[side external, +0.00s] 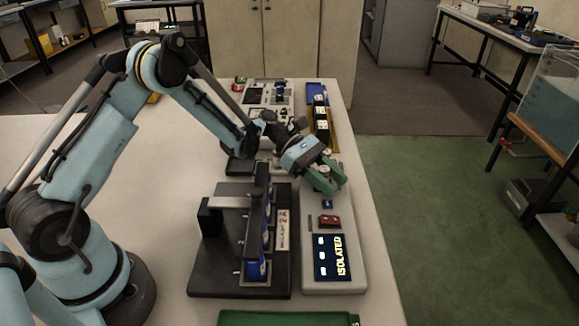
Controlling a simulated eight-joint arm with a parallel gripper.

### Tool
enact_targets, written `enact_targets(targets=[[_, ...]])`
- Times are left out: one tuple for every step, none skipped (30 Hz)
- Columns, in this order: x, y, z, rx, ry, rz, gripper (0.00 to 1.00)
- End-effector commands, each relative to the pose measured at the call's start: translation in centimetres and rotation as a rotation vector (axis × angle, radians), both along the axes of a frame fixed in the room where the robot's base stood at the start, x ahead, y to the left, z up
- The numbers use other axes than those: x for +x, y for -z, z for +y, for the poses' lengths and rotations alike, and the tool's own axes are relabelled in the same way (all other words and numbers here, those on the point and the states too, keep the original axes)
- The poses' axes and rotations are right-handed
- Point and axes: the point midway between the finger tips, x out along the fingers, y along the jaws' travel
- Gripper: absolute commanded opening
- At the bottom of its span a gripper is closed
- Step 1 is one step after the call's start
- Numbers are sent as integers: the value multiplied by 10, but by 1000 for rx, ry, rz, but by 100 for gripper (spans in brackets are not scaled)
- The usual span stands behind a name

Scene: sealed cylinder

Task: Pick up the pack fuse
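My gripper (334,186), with green fingers, points down over the grey panel (350,285) on the right of the table. A small pale round part shows by the fingers, but I cannot tell whether they hold or touch it. The finger gap is too small in view to judge. I cannot identify the pack fuse for sure. A small red block (329,221) and a small blue piece (327,204) sit on the panel just in front of the fingers. The panel's dark sign (328,257) reads "ISOLATED".
A black stand (212,275) with an upright dark plate and blue cylindrical parts stands left of the panel. A green tray (285,318) is at the front edge. Behind are a yellow-edged rack (334,130) and a small-parts board (262,92). The table's left side is clear.

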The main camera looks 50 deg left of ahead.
Motion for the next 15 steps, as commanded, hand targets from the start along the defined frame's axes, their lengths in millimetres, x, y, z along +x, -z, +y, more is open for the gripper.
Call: enact_targets(targets=[[0, 0, 0, 0, 0, 0, 40], [0, 0, 0, 0, 0, 0, 40], [0, 0, 0, 0, 0, 0, 38], [0, 0, 0, 0, 0, 0, 34], [0, 0, 0, 0, 0, 0, 29], [0, 0, 0, 0, 0, 0, 23], [0, 0, 0, 0, 0, 0, 18], [0, 0, 0, 0, 0, 0, 14], [0, 0, 0, 0, 0, 0, 8], [0, 0, 0, 0, 0, 0, 3], [0, 0, 0, 0, 0, 0, 1], [0, 0, 0, 0, 0, 0, 1], [0, 0, 0, 0, 0, 0, 1], [0, 0, 0, 0, 0, 0, 1], [0, 0, 0, 0, 0, 0, 1]])
